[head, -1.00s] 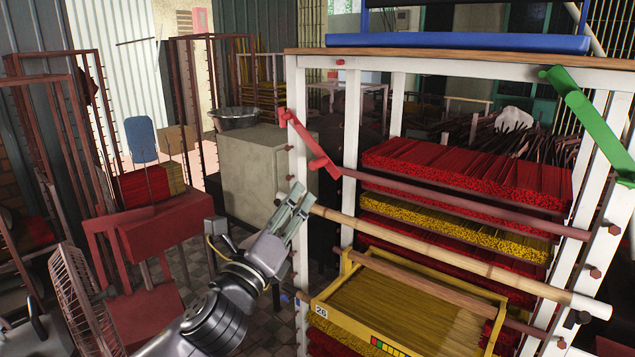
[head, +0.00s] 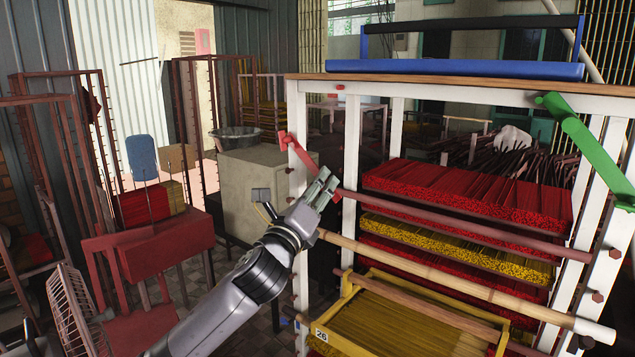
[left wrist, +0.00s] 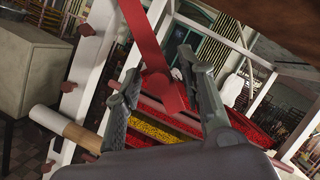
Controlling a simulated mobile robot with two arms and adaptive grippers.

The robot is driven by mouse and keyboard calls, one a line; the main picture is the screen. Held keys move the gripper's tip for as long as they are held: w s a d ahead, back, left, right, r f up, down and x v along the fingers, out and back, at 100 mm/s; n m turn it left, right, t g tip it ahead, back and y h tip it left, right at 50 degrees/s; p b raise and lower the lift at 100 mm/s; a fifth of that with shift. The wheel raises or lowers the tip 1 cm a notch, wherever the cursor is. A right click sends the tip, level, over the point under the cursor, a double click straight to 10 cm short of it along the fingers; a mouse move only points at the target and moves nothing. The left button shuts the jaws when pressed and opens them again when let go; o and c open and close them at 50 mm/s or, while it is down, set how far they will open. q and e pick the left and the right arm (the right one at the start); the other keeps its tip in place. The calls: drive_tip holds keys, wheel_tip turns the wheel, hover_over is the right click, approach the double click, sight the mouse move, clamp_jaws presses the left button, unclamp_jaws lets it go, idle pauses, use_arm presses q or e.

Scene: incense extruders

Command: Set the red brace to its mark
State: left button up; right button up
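The red brace (head: 302,152) hangs tilted on the left front post of the white rack, its upper end at the post and its lower part running down to the right. In the left wrist view the red brace (left wrist: 152,45) passes between the two fingers of my left gripper (left wrist: 154,72). The fingers stand apart, with visible gaps on both sides of the brace. I cannot tell its mark from the frames. My right gripper is not in view.
The white rack (head: 352,140) holds red and yellow incense bundles and crossing rods. A bamboo pole (head: 420,268) runs across its front, below my gripper. A green brace (head: 580,128) is at the right post. A grey cabinet (head: 245,185) stands behind, left.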

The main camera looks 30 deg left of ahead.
use_arm(q)
drive_tip(key=shift+w, duration=0.1)
clamp_jaws()
idle(0.5)
idle(0.3)
